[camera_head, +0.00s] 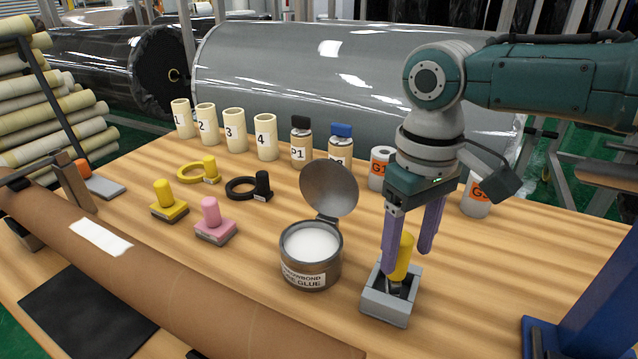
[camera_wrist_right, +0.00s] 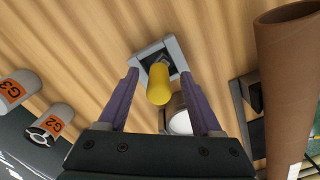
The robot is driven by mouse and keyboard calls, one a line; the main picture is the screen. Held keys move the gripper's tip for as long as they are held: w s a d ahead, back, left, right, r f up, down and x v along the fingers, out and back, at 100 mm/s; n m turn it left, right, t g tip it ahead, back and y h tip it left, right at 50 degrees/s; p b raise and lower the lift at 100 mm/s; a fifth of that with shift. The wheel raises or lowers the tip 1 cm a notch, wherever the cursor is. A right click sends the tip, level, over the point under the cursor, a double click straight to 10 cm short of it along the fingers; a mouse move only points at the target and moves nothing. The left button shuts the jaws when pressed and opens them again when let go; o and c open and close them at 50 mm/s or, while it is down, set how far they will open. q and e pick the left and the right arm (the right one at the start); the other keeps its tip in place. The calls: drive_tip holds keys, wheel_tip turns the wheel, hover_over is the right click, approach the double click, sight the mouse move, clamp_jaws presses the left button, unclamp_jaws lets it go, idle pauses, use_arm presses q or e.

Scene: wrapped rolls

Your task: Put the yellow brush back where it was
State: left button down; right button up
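The yellow brush (camera_head: 402,257) stands handle up in a small grey square holder (camera_head: 385,308) at the front right of the table. In the right wrist view, the yellow handle (camera_wrist_right: 158,85) points toward the camera and the holder's rim (camera_wrist_right: 150,48) surrounds its lower end. My right gripper (camera_head: 407,262) is above the holder, pointing down, with its purple fingers on either side of the handle. The right wrist view shows the fingers (camera_wrist_right: 160,73) spread wide with gaps to the handle. The brush's lower end is mostly hidden inside the holder. My left gripper is not in view.
An open glue pot (camera_head: 310,262), its lid (camera_head: 329,188) raised, stands left of the holder. Yellow (camera_head: 168,203) and pink (camera_head: 213,222) handled blocks lie farther left. Numbered tubes, capped bottles and white G-labelled rolls line the back. A long brown roll (camera_head: 170,275) crosses the front left.

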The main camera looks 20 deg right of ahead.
wheel_tip(320, 180, up, 12)
drive_tip(key=p, duration=0.1)
drive_tip(key=shift+r, duration=0.15)
idle(0.4)
drive_tip(key=shift+w, duration=0.1)
